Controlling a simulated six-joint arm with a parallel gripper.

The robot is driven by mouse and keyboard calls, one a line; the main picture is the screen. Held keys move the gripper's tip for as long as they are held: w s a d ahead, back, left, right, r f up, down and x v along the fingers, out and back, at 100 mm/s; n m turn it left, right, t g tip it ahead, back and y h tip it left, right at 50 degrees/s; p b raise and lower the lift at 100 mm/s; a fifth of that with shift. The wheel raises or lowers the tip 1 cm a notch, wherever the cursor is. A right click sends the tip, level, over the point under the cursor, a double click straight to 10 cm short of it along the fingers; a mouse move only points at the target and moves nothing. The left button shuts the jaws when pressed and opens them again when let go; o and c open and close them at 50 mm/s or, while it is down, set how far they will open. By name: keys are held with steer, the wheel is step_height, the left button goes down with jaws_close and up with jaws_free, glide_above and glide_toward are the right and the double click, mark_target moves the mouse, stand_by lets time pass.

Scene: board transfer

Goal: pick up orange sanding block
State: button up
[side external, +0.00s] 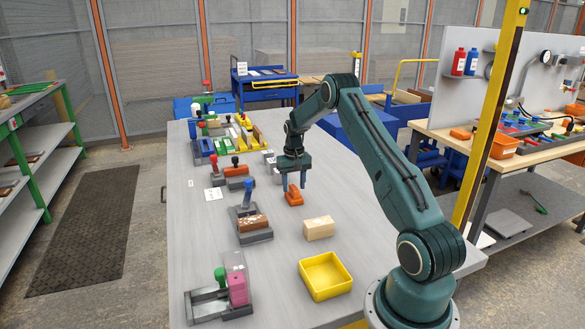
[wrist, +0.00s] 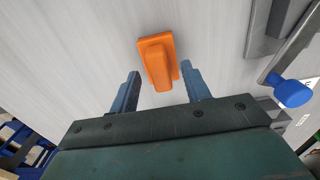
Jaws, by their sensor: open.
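The orange sanding block (side external: 294,198) lies on the grey table, with a raised grip along its top. In the wrist view the orange sanding block (wrist: 158,61) is just beyond the fingertips, between their lines and a little turned. My gripper (side external: 294,184) points down above the block. Its two blue-grey fingers are apart and empty, as the wrist view of my gripper (wrist: 161,79) also shows. The block touches neither finger as far as I can see.
A wooden block (side external: 318,228) and a yellow tray (side external: 326,277) stand nearer the camera. A clamp fixture with a blue knob (side external: 248,188) holds a brown piece to the left. Several more fixtures line the table's left side. Bare table surrounds the orange block.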

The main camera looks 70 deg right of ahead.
mark_target(294, 187)
steer(key=shift+f, duration=1.1)
steer(key=shift+c, duration=0.2)
steer(key=shift+r, duration=0.1)
jaws_close()
step_height(294, 187, up, 20)
stand_by(0.4)
